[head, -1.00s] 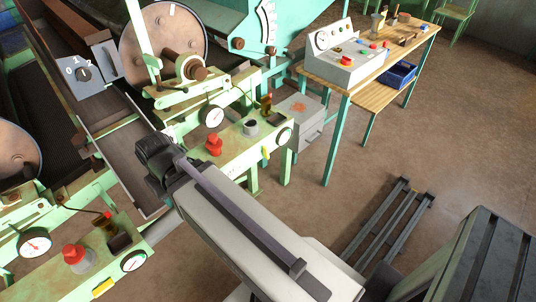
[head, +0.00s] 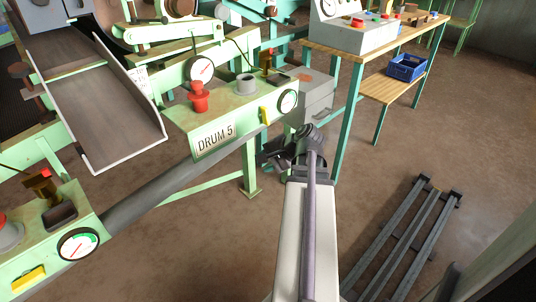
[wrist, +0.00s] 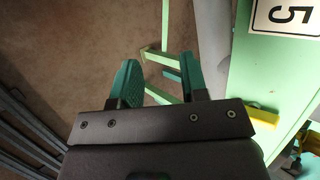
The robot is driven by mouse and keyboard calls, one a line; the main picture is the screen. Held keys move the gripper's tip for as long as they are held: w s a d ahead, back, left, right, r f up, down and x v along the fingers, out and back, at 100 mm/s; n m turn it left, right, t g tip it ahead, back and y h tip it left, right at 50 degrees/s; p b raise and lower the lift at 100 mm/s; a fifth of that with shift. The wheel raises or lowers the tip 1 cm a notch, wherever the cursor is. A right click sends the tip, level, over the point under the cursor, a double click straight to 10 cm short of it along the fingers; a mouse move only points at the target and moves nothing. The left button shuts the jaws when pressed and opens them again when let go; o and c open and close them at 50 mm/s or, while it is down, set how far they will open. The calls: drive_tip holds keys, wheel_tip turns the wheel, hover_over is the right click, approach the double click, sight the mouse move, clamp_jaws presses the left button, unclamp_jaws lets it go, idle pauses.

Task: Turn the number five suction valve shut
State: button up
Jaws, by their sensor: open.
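The green drum box carries a "DRUM 5" label (head: 215,138) on its front. A small yellow handle (head: 265,116), which looks like the valve lever, sits on that front between the label and a round gauge (head: 288,101). It also shows at the right of the wrist view (wrist: 262,118), beside the plate with the 5 (wrist: 288,16). My gripper (head: 272,156) is just below and in front of the box's right end, apart from the handle. In the wrist view my gripper (wrist: 165,82) has its two teal fingers spread with nothing between them.
A grey pipe (head: 160,192) runs low from the box toward the neighbouring drum's box (head: 50,240) at lower left. A red knob (head: 198,97) stands on top. A workbench (head: 375,50) is behind at right. Grey rails (head: 405,235) lie on the otherwise open floor.

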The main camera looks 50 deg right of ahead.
drive_tip(key=s+d+f+m+t+h+b, duration=0.1)
drive_tip(key=d+f+m+t+b, duration=0.25)
drive_tip(key=d+m, duration=0.2)
drive_tip(key=m+t+h, duration=0.3)
drive_tip(key=m+t, duration=0.3)
drive_tip(key=m, duration=0.6)
approach(268, 118)
drive_tip(key=w, duration=1)
drive_tip(key=shift+w+d+r, duration=0.1)
drive_tip(key=shift+d, duration=0.15)
clamp_jaws()
